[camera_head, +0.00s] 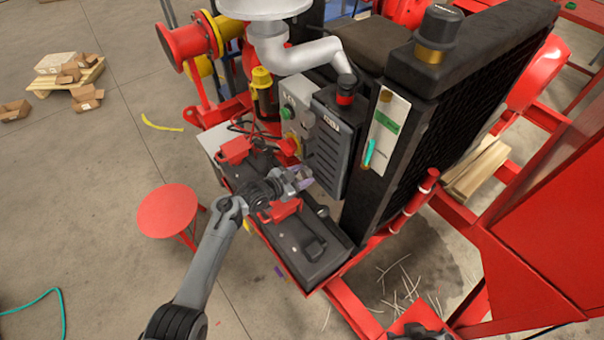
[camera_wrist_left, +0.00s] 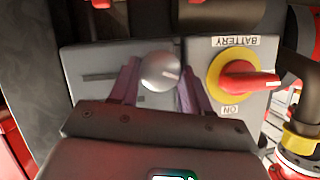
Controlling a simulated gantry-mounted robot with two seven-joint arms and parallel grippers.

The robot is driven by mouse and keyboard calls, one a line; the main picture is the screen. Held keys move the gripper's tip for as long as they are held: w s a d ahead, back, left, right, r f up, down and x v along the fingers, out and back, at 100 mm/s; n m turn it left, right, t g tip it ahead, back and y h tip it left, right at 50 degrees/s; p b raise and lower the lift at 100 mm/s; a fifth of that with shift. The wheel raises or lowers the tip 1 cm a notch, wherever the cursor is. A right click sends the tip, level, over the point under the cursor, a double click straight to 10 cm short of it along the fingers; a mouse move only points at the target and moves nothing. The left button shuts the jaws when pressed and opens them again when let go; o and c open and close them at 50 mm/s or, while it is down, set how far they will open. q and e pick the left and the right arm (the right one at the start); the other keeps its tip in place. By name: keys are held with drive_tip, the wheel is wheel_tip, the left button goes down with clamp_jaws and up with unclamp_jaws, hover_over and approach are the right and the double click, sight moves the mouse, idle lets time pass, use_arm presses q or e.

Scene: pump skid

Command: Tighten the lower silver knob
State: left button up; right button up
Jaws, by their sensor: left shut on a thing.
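A round silver knob (camera_wrist_left: 160,71) on a grey panel (camera_wrist_left: 85,65) shows in the left wrist view. The purple-grey fingers of my left gripper (camera_wrist_left: 160,88) stand on either side of it and are shut on it. In the head view my left gripper (camera_head: 300,180) reaches the panel above the black battery area. There the knob is hidden by the gripper. I cannot tell from the frames whether this is the lower of several knobs.
Beside the knob is a red battery switch (camera_wrist_left: 240,82) on a yellow disc, close to one finger. A grey control box (camera_head: 297,110) with a green button stands behind the gripper. Black batteries (camera_head: 305,245) lie below the arm. A red stool (camera_head: 167,210) stands left.

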use_arm(q)
drive_tip(key=shift+w+a+n+g+h+b, duration=0.15)
drive_tip(key=shift+n+g+h+b, duration=0.15)
drive_tip(key=shift+n+g+h, duration=0.45)
drive_tip(key=shift+f+n+b, duration=0.1)
drive_tip(key=shift+n+b, duration=0.45)
drive_tip(key=shift+n, duration=0.2)
drive_tip(key=n+g+h+b, duration=0.1)
drive_tip(key=n+b, duration=0.2)
drive_tip(key=b, duration=0.3)
drive_tip(key=n+g+h+b, duration=0.1)
drive_tip(key=n+h+b, duration=0.1)
drive_tip(key=n+b, duration=0.2)
drive_tip(key=f+n+g+h+b, duration=0.1)
drive_tip(key=n+h+b, duration=0.1)
drive_tip(key=b, duration=0.7)
drive_tip(key=shift+w+a+n+h+b, duration=0.25)
drive_tip(key=shift+w+n+b, duration=0.05)
drive_tip(key=shift+n, duration=0.4)
drive_tip(key=shift+r+n+h+b, duration=0.15)
drive_tip(key=shift+n+h+b, duration=0.25)
drive_tip(key=shift+n+b, duration=0.4)
drive_tip(key=o, duration=1.1)
drive_tip(key=shift+c, duration=0.2)
